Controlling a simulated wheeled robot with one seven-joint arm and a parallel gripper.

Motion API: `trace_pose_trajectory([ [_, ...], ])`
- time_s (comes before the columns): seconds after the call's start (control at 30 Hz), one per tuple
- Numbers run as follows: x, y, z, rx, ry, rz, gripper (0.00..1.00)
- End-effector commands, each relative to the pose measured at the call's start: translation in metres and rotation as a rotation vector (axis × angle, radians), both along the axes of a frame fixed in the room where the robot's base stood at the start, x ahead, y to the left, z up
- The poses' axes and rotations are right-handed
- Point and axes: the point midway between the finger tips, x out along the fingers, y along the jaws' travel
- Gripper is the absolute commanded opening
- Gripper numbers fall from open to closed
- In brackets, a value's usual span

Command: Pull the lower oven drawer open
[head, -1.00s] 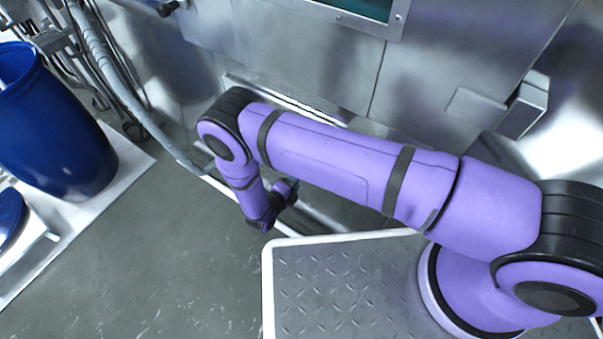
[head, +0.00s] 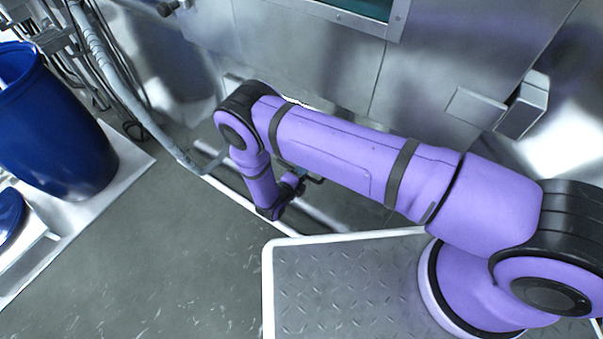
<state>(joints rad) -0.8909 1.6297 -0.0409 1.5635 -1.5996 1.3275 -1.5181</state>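The steel oven front (head: 300,55) fills the top of the head view, with a dark window at its upper edge. Low on it, a ledge or drawer edge (head: 233,82) shows just left of my arm. My purple arm hides most of this low part, so I cannot tell whether the drawer is open. My arm's elbow is bent at the left, and its last links reach down and right. My gripper (head: 312,179) is partly hidden behind the arm, close to the foot of the oven. Its fingers are too small and covered to read, and no contact with the drawer can be made out.
A blue drum (head: 55,135) stands on a white platform (head: 125,165) at the left. Hoses and a pipe (head: 125,95) run down beside the oven. A steel box-like fitting (head: 520,105) juts out at the right. The grey floor (head: 150,255) between platform and my base is clear.

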Motion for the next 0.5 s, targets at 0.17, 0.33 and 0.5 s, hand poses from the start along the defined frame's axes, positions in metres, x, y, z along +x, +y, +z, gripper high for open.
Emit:
trace_pose_trajectory([
  [0.17,-0.002,0.002,0.000,0.001,0.001,0.000,0.00],
  [0.33,-0.015,0.012,0.000,0.002,0.001,0.002,0.00],
  [0.5,-0.040,0.032,0.000,0.002,0.001,0.003,0.00],
])
